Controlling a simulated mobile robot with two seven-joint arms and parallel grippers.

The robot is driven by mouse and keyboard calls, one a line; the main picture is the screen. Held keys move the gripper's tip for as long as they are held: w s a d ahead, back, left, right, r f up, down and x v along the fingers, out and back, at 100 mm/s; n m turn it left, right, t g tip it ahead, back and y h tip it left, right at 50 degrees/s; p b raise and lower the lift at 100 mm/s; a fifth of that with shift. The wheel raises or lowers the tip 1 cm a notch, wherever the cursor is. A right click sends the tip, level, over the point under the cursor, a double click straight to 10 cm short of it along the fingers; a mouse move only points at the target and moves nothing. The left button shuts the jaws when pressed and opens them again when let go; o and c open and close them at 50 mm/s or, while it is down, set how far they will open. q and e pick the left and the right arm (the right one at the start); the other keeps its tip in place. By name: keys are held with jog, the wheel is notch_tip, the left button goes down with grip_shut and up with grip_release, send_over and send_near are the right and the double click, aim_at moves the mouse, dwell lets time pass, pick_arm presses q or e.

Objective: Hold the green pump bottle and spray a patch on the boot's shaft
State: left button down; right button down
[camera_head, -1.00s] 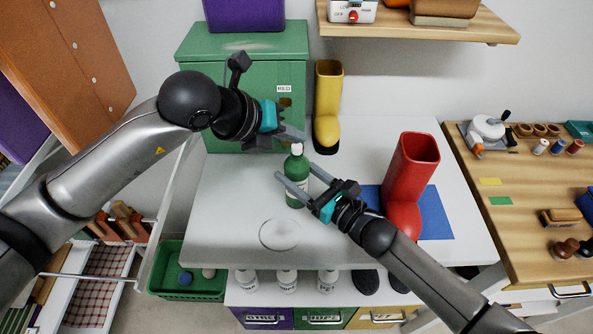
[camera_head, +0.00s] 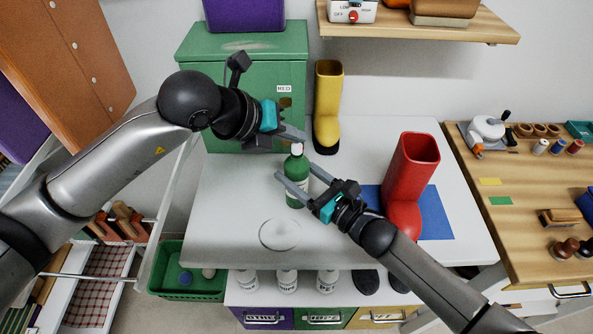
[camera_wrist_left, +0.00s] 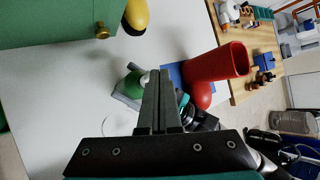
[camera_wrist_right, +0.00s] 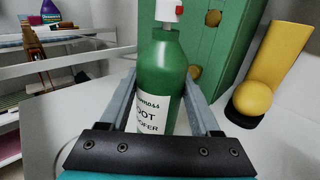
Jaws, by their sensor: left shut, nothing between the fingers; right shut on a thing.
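The green pump bottle (camera_head: 297,178) stands upright on the white table, with a white pump head and a white label. In the right wrist view the bottle (camera_wrist_right: 161,80) sits between the fingers of my right gripper (camera_head: 294,178), which is shut on its body. My left gripper (camera_head: 304,136) is shut and empty, its fingertips by the bottle's pump head; in the left wrist view its fingers (camera_wrist_left: 158,90) partly cover the bottle. The red boot (camera_head: 411,180) stands upright on a blue mat (camera_head: 438,215), right of the bottle, its shaft open at the top.
A yellow boot (camera_head: 328,105) stands at the back beside a green cabinet (camera_head: 245,70). A pale round patch (camera_head: 279,234) lies on the white table (camera_head: 225,220) in front of the bottle. A wooden bench (camera_head: 520,225) with small items is at right.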

aim_at(293, 159)
pick_arm(q)
jog(key=shift+f, duration=0.15)
dwell(0.5)
jog(key=shift+f, duration=0.35)
jog(key=shift+r, duration=0.4)
notch_tip(293, 159, up, 6)
dwell(0.9)
dwell(2.3)
